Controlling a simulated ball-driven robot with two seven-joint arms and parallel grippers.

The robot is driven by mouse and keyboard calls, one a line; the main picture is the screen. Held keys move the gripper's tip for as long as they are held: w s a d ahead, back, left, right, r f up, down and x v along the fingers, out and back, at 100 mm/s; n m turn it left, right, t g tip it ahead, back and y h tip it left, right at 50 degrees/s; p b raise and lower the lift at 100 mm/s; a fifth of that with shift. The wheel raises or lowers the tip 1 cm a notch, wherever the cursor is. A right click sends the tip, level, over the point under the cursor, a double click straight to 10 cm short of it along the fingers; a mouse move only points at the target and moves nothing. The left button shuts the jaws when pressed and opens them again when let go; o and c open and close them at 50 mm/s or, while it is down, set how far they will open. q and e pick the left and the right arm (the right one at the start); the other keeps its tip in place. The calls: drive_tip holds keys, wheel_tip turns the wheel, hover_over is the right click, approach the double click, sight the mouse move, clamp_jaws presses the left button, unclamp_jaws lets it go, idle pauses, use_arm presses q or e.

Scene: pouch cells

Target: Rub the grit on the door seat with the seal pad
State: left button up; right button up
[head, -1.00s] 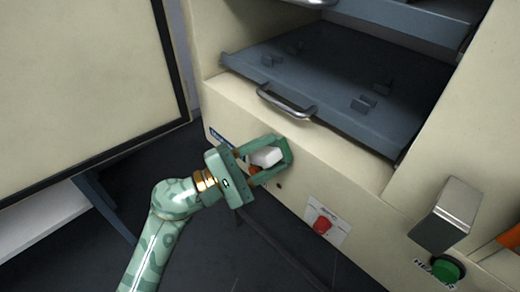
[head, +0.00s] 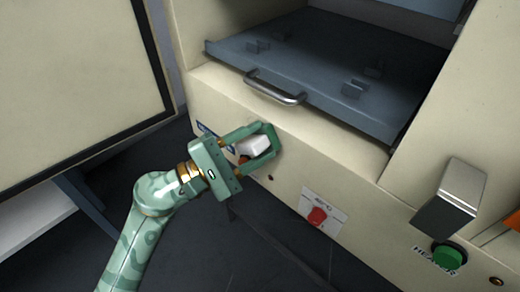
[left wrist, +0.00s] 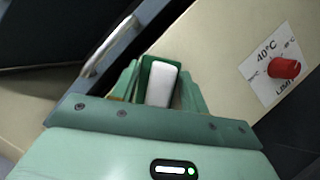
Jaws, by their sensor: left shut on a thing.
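My left gripper (head: 258,144) is shut on a white block, which looks like the seal pad (head: 253,146). The pad also shows between the fingers in the left wrist view (left wrist: 161,84). The gripper is at the cream front of the cabinet (head: 335,150), below the tray handle; I cannot tell whether the pad touches it. A small orange-red thing shows just under the pad, partly hidden by the fingers. I cannot make out any grit, and the door seat is not clearly distinguishable from the cabinet front. My right gripper is not in view.
A grey tray (head: 330,75) with a metal handle (head: 273,87) sits in the opening above the gripper. The open door (head: 75,85) stands at left. A red knob (head: 318,216), a metal bracket (head: 450,197) and a green button (head: 449,257) are at right.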

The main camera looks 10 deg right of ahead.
use_arm(q)
drive_tip(key=shift+w+a+f+b, duration=0.1)
drive_tip(key=shift+w+a+b, duration=0.35)
drive_tip(key=shift+w, duration=0.2)
drive_tip(key=shift+w+a+f+b, duration=0.1)
drive_tip(key=shift+w+a+b, duration=0.35)
drive_tip(key=shift+w, duration=0.2)
drive_tip(key=w+a+b, duration=0.2)
drive_tip(key=shift+w, duration=0.4)
drive_tip(key=shift+w+a+b, duration=0.25)
drive_tip(key=shift+a+b, duration=0.05)
drive_tip(key=shift+w+a+r, duration=0.15)
drive_tip(key=shift+r, duration=0.1)
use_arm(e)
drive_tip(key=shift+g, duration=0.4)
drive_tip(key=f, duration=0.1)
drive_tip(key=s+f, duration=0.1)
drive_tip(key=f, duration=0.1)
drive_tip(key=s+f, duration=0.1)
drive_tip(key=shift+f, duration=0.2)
use_arm(q)
approach(247, 121)
drive_tip(key=shift+s+r, duration=0.65)
drive_tip(key=shift+r, duration=0.35)
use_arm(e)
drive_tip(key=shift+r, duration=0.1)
